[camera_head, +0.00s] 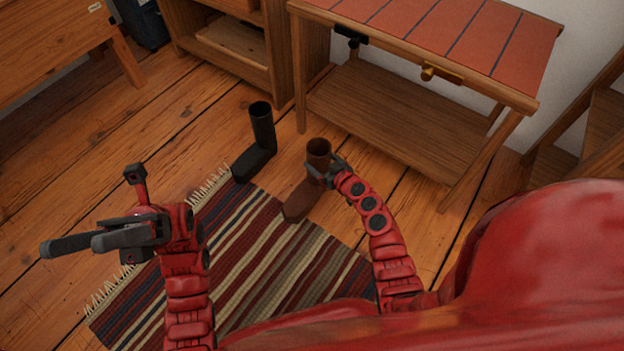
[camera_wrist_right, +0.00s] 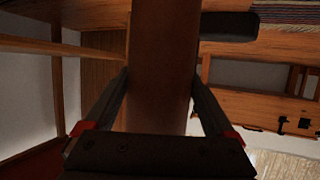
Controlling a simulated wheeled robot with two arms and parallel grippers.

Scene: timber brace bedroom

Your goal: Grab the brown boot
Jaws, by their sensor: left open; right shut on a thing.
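The brown boot (camera_head: 301,199) stands upright in the head view, its toe at the edge of the striped rug. My right gripper (camera_head: 322,174) is shut on the boot's shaft, just below the opening. In the right wrist view the brown boot's shaft (camera_wrist_right: 163,60) fills the middle, between the two fingers of my right gripper (camera_wrist_right: 160,95). My left gripper (camera_head: 70,243) is open and empty at the left, above the floor and rug and away from the boot.
A black boot (camera_head: 262,130) stands left of the brown one. The striped rug (camera_head: 265,255) lies in front. A wooden table with a red slatted top (camera_head: 430,35) and low shelf (camera_head: 400,115) stands behind right. A wooden cabinet (camera_head: 232,50) is behind. Bare floor (camera_head: 150,130) is open at left.

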